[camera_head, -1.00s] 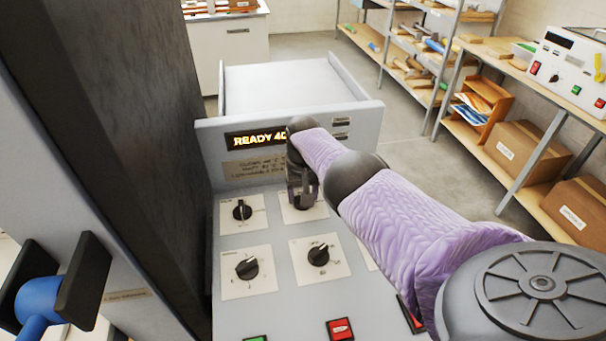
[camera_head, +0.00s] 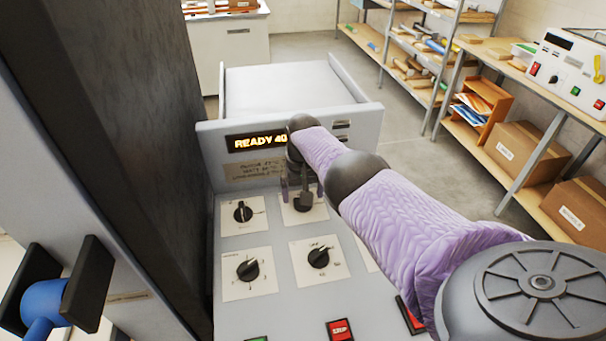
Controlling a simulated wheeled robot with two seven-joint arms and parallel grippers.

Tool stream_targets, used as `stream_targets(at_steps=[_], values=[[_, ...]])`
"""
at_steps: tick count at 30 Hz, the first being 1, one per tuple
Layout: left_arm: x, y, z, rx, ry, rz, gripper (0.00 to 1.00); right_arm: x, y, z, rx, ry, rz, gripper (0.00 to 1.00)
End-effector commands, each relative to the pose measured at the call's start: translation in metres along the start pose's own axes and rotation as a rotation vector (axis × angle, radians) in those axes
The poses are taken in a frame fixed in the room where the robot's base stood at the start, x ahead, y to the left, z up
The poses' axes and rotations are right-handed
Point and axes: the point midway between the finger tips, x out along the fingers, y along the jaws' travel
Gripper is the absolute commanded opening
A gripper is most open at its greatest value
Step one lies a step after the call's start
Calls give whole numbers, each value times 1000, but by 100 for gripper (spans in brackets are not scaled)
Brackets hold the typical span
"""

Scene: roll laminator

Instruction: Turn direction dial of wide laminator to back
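The wide laminator's grey control panel (camera_head: 285,232) has several black dials on white plates. The upper right dial (camera_head: 303,203) is partly under my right gripper (camera_head: 303,189). That gripper points down, open, with a finger on each side of this dial; I cannot tell whether they touch it. The upper left dial (camera_head: 243,211), lower left dial (camera_head: 248,270) and lower right dial (camera_head: 319,257) are uncovered. The labels are too small to read, so I cannot tell which is the direction dial. Another plate at right is mostly hidden by my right arm. My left gripper is not in view.
The lit display (camera_head: 256,142) reads "READY 40", partly covered by my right arm. A red button (camera_head: 340,330) sits low on the panel. A tall dark machine part (camera_head: 125,130) and a blue piece with black plates (camera_head: 42,305) are at left. Shelves with boxes (camera_head: 519,152) stand at right.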

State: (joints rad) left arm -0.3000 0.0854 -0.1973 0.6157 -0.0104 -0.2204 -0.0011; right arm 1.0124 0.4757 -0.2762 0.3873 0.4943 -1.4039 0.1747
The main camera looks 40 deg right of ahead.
Motion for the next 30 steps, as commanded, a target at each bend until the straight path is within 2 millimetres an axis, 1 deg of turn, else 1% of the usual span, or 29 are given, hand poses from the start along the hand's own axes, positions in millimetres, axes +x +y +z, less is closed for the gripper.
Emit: stream_targets(at_steps=[1,4,7,10,14,30], values=[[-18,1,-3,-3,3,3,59,-21,0,0,-1,3,-1,100],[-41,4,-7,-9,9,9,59,-50,0,0,0,3,-2,100],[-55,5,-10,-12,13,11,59,-72,0,-1,0,5,0,100],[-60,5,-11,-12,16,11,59,-85,0,-1,1,3,0,100],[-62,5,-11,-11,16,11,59,-91,0,0,1,2,0,100],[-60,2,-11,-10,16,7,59,-90,0,0,1,1,0,100]])
